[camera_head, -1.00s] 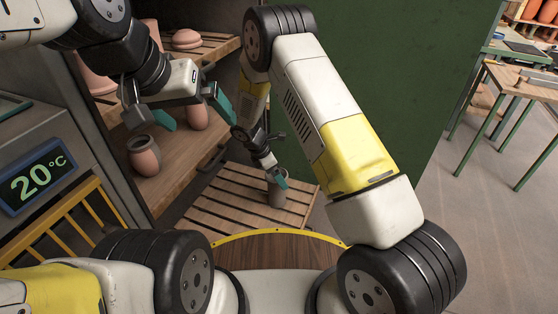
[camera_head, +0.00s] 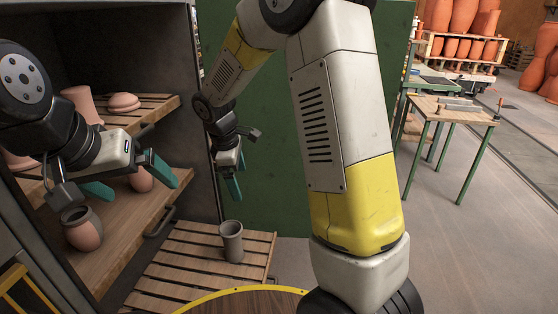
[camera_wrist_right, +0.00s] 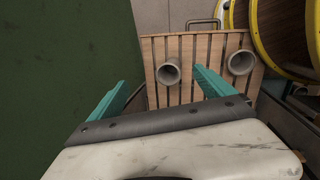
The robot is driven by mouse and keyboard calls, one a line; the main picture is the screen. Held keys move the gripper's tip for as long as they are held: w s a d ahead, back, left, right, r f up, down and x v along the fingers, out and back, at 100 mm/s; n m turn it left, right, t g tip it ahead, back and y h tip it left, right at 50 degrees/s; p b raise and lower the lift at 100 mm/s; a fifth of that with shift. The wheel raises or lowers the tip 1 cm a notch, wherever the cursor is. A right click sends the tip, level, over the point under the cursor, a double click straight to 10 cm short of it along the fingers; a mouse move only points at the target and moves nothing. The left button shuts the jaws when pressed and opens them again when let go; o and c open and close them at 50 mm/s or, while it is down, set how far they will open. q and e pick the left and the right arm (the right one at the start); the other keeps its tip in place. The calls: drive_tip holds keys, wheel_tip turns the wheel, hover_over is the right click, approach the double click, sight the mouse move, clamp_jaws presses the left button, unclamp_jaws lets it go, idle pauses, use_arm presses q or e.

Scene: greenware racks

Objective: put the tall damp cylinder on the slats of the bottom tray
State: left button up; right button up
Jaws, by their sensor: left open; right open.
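A tall grey cylinder (camera_head: 232,243) stands upright on the slats of the low tray (camera_head: 188,262). My right gripper (camera_head: 237,181) is open and empty above it, apart from it. In the right wrist view two grey open-topped cylinders show on the slatted tray (camera_wrist_right: 203,45): one (camera_wrist_right: 168,73) appears between the open fingers, the other (camera_wrist_right: 240,63) lies further right. Only one shows on the tray in the head view; I cannot tell which. My left gripper (camera_head: 142,187) is open and empty by the shelves at the left.
A reddish pot with a grey rim (camera_head: 82,229) stands on the wooden shelf (camera_head: 125,228), with more pots above. A green panel (camera_head: 285,190) stands behind my right arm. A wooden-topped table (camera_head: 452,112) and open floor are at the right.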

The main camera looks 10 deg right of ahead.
drive_tip(key=s+d+r+m+t+y, duration=0.2)
drive_tip(key=s+d+r+m, duration=0.3)
drive_tip(key=s, duration=0.6)
drive_tip(key=s+d+r+m+t+y, duration=0.2)
drive_tip(key=s+d+r+m, duration=0.3)
drive_tip(key=s+r+m, duration=0.4)
wheel_tip(320, 180, up, 2)
drive_tip(key=shift+s+r+m, duration=0.2)
drive_tip(key=shift+s+m, duration=0.2)
drive_tip(key=shift+s, duration=0.55)
